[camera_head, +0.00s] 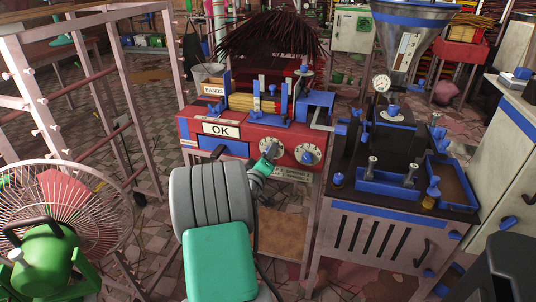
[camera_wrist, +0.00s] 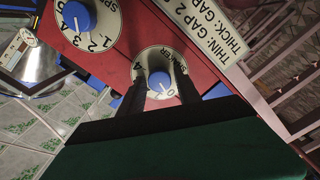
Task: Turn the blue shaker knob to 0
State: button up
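The blue shaker knob (camera_wrist: 160,82) sits on a round white dial on the red machine's front. Its lettering is partly hidden by my fingers; a 0 shows at the lower right of the knob. I cannot read for sure where its mark points. My gripper (camera_wrist: 160,92) is at this knob, with one dark finger on each side and a narrow gap between fingers and knob. In the head view my gripper (camera_head: 271,151) hides part of the left dial (camera_head: 264,144). A second blue knob (camera_wrist: 78,15) on a numbered dial shows at the wrist view's upper left.
The red machine (camera_head: 190,126) carries an OK sign (camera_head: 221,129) and a gap-setting label (camera_wrist: 210,20). A black-topped bench (camera_head: 345,165) with blue trays stands at the right. A fan (camera_head: 70,215) stands at the left. The tiled floor is open beside the machine.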

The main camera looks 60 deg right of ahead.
jog(key=shift+o, duration=1)
jog(key=s+a, duration=0.1)
jog(key=a, duration=0.6)
jog(key=shift+s+a, duration=0.15)
jog(key=shift+a, duration=0.25)
jog(key=shift+r, duration=0.1)
